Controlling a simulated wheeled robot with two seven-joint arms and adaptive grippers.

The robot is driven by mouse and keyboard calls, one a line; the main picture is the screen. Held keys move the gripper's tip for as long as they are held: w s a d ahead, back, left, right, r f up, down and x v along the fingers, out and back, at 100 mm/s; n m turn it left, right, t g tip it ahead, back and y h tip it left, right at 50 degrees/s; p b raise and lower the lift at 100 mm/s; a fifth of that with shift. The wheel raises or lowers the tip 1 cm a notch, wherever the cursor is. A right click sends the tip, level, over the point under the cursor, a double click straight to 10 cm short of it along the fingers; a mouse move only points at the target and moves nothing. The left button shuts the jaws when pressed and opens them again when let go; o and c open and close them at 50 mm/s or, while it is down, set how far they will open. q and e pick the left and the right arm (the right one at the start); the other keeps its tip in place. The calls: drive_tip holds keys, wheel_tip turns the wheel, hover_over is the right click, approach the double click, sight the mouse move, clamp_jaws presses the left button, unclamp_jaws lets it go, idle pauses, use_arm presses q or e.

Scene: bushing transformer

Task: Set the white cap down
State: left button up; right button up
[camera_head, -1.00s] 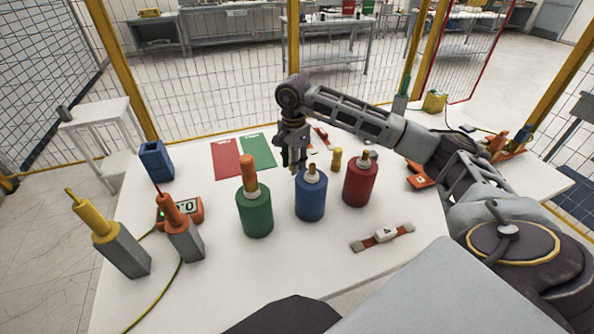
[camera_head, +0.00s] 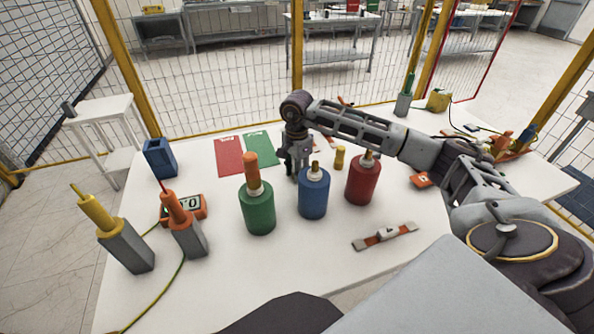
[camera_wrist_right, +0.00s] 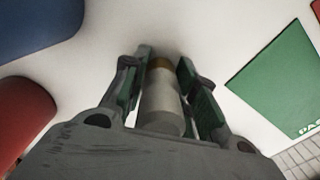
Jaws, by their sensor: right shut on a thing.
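My right gripper (camera_head: 291,171) points down behind the blue bushing (camera_head: 313,196), close to the white table (camera_head: 205,268). In the right wrist view its two fingers (camera_wrist_right: 170,85) are shut on the white cap (camera_wrist_right: 163,103), a pale cylinder with a brownish far end. The cap lies between the fingers, near the table surface; whether it touches cannot be told. In the head view the cap is hidden or too small to make out. My left gripper is not in view.
A green bushing (camera_head: 258,210) and a red bushing (camera_head: 361,181) flank the blue one. A red card (camera_head: 229,157) and a green card (camera_head: 262,147) lie left of the gripper. A small yellow cylinder (camera_head: 340,158) stands to its right.

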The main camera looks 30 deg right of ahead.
drive_tip(key=o, duration=0.7)
drive_tip(key=shift+f, duration=0.1)
drive_tip(key=o, duration=0.3)
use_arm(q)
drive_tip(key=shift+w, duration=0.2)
